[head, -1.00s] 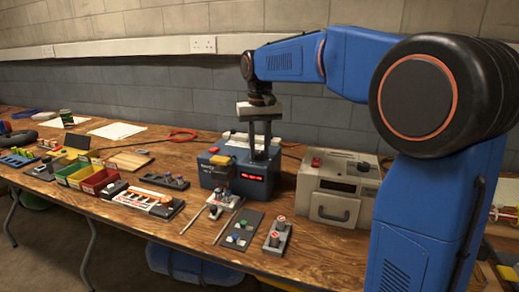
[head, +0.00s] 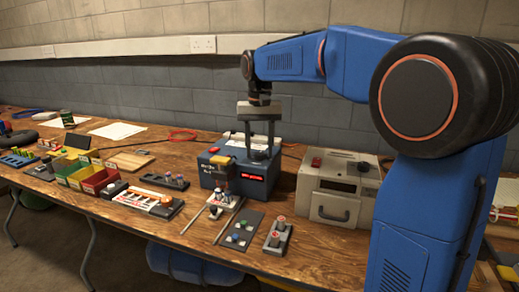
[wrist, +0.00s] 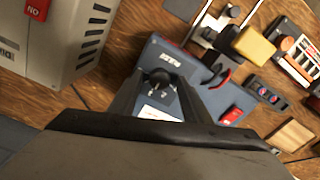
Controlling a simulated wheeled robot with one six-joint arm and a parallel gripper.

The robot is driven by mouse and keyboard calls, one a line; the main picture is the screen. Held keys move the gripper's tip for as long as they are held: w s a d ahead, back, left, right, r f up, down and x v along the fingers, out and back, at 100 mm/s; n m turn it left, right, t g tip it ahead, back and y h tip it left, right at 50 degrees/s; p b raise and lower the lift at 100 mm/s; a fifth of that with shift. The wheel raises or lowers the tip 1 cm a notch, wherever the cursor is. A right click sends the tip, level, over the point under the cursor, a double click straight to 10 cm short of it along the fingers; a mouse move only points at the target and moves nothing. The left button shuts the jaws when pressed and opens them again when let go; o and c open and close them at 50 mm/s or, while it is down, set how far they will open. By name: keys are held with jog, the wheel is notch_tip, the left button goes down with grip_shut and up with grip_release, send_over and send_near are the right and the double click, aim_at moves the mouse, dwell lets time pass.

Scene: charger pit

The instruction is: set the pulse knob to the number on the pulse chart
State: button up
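My gripper (head: 259,152) points down over the box top. Its fingers are apart in the wrist view, with the knob showing between them; I cannot tell if they touch it. A white label (wrist: 160,113) lies partly between the fingers. I cannot make out a pulse chart or its number.
A beige unit (head: 322,205) with a handle stands close on the right of the box. Small button panels (head: 240,232) lie in front. Coloured bins (head: 95,182) stand to the left.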

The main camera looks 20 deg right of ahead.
aim_at(259, 154)
dwell(0.3)
notch_tip(259, 154, up, 17)
jog(key=shift+r, duration=0.15)
dwell(0.5)
jog(key=shift+s, duration=0.1)
